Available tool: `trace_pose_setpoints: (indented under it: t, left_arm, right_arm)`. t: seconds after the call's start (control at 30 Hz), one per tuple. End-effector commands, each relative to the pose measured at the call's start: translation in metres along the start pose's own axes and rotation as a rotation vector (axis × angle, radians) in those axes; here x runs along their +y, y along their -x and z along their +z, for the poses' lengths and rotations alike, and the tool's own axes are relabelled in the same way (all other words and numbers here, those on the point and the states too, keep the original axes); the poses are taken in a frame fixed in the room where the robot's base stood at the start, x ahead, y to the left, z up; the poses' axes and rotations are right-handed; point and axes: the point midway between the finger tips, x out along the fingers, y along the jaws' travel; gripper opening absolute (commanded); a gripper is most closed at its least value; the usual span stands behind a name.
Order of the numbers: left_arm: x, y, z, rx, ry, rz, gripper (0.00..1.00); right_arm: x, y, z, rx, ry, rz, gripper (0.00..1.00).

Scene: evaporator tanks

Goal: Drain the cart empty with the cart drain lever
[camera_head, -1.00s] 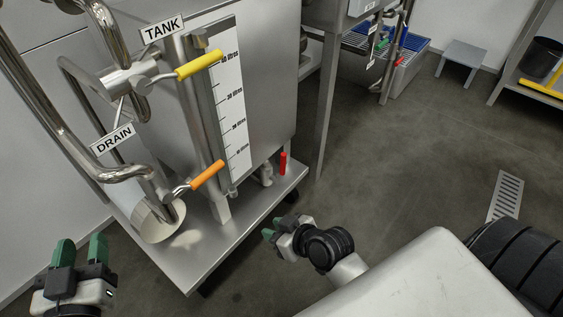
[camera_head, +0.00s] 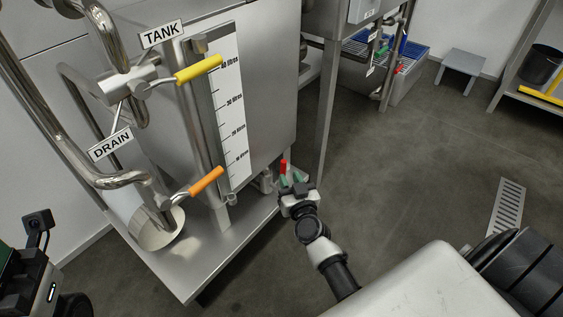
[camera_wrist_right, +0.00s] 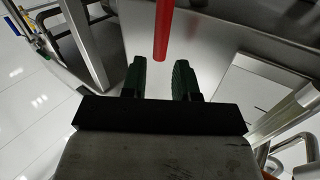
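The cart (camera_head: 212,250) is a steel platform with a tank bearing a litre scale. A red lever (camera_head: 283,166) stands upright at the tank's base, on the cart's right side. My right gripper (camera_head: 292,183) is open just in front of it. In the right wrist view the red lever (camera_wrist_right: 163,28) hangs between and beyond the green fingertips (camera_wrist_right: 160,75), and neither finger visibly touches it. The lever's lower part is hidden behind my gripper in the head view. My left gripper is out of frame; only part of my left arm shows at lower left.
A yellow lever (camera_head: 200,68) under the TANK label (camera_head: 162,33) and an orange lever (camera_head: 206,180) near the DRAIN label (camera_head: 111,144) sit on the pipework at left. A steel post (camera_head: 326,110) stands behind the red lever. The floor at right is open, with a drain grate (camera_head: 507,206).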

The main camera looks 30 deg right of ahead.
Motion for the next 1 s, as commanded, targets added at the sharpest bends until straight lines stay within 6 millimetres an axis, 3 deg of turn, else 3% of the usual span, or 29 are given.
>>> trace_pose_setpoints:
  t: [0.2, 0.4, 0.83, 1.0]
  left_arm:
    - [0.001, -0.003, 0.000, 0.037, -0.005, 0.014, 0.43]
    - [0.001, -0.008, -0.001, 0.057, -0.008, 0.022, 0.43]
    - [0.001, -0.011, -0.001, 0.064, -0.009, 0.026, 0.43]
    - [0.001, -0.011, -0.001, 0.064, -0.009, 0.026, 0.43]
  right_arm:
    - [0.000, -0.043, 0.002, 0.002, -0.002, 0.000, 0.29]
    - [0.000, -0.069, 0.002, 0.000, 0.000, -0.001, 0.29]
    - [0.000, -0.078, 0.000, -0.001, 0.001, -0.002, 0.29]
    - [0.000, -0.078, 0.000, -0.001, 0.001, -0.002, 0.05]
